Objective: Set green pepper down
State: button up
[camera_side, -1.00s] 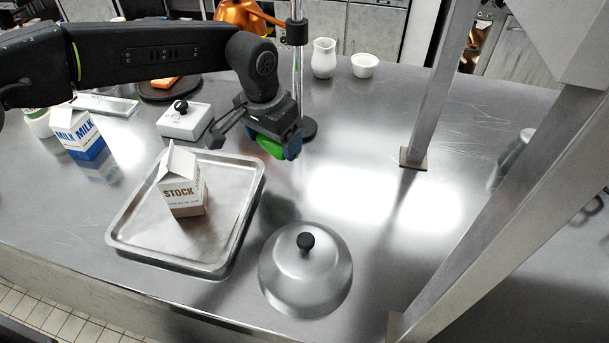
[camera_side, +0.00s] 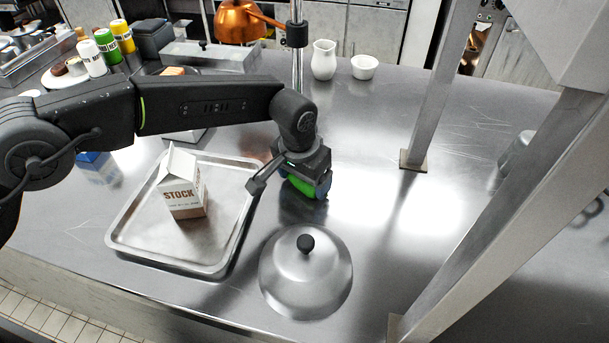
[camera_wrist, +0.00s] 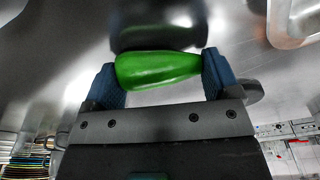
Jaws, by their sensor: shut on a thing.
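The green pepper (camera_side: 299,187) is in my gripper (camera_side: 303,190), low over the bare counter between the tray and the dome lid. In the wrist view the pepper (camera_wrist: 158,69) lies crosswise between the two blue finger pads of my gripper (camera_wrist: 162,78), which are shut on its ends. I cannot tell whether the pepper touches the counter.
A metal tray (camera_side: 226,235) holding a STOCK carton (camera_side: 184,187) stands to the left. A metal dome lid (camera_side: 305,275) with a black knob is just in front. A white jug (camera_side: 323,59) and white bowl (camera_side: 364,66) stand behind. The counter to the right is clear up to a metal post (camera_side: 432,100).

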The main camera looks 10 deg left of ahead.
aim_at(299, 184)
jog(key=o, duration=0.8)
jog(key=shift+f, duration=0.1)
jog(key=r, duration=0.4)
jog(key=s+r, duration=0.1)
jog(key=r, duration=0.7)
jog(key=shift+s+a+r, duration=0.1)
jog(key=shift+s+a, duration=0.25)
